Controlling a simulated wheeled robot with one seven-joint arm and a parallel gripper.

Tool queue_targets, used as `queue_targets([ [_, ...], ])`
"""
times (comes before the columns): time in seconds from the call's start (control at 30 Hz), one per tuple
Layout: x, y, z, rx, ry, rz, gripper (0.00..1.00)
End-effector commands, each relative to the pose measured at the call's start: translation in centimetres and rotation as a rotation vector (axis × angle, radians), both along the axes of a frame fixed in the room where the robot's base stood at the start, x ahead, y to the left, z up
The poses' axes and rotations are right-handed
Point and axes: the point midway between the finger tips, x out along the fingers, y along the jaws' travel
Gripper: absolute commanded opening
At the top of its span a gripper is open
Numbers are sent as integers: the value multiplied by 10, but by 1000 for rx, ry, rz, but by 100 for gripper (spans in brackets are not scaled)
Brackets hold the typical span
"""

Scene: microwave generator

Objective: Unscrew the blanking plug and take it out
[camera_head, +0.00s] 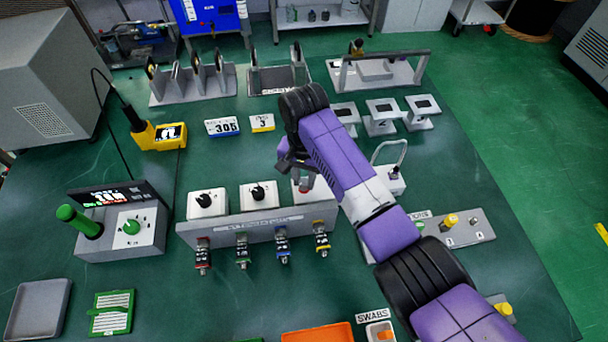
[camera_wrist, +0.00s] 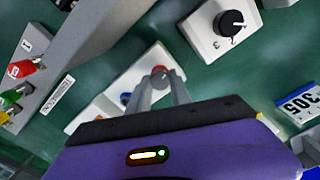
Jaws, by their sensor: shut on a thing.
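My arm hides part of the box in the head view. I cannot tell whether the cap is still seated or lifted.
Two white boxes with black knobs (camera_head: 206,202) stand left of my gripper on the grey console (camera_head: 255,229). Several coloured connectors hang along its front. A white unit with a looped cable (camera_head: 391,180) stands just right of my arm.

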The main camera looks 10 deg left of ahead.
Motion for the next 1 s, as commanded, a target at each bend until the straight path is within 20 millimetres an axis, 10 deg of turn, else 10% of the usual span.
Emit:
queue_targets([
  [1.0,0,0,1,1,2,964,0],
])
